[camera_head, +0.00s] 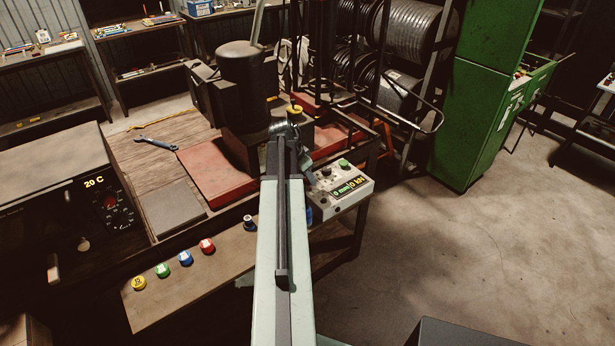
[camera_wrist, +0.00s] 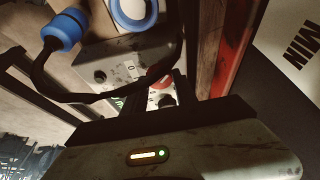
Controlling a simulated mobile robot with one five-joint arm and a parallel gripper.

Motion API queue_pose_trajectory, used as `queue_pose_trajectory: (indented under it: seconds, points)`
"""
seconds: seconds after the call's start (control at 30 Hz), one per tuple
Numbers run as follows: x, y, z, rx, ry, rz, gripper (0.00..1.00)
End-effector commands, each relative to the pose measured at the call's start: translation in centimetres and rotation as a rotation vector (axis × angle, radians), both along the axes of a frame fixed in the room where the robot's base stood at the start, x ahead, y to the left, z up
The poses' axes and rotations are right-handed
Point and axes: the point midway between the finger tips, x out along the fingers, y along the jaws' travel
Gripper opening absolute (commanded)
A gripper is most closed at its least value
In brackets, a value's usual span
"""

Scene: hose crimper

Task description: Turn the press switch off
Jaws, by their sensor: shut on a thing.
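The press control box (camera_head: 343,192) sits on the right edge of the bench in the head view. It has a green button (camera_head: 344,163) and a lit display (camera_head: 350,187) reading zero mm and zero kN. In the wrist view, a dark knob (camera_wrist: 101,76) sits beside a "0" label, and a red round part (camera_wrist: 160,82) lies further right. My gripper (camera_wrist: 167,101) is at the box face, shut on a small dark part that looks like the press switch. The fingertips and this part are hard to separate. My arm hides the contact in the head view.
The black press (camera_head: 243,75) stands behind. Several coloured caps (camera_head: 186,258) line the bench's front edge.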

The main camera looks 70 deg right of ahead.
Motion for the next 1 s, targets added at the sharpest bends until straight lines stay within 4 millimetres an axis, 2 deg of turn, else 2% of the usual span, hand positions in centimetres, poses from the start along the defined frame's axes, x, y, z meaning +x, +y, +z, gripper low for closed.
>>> queue_pose_trajectory:
  seconds: [0.37, 1.0]
  points:
    - [-0.33, 0.13, 0.03, -0.002, 0.000, 0.214, 0.00]
    - [-0.72, 0.00, 0.01, -0.002, -0.001, 0.817, 0.00]
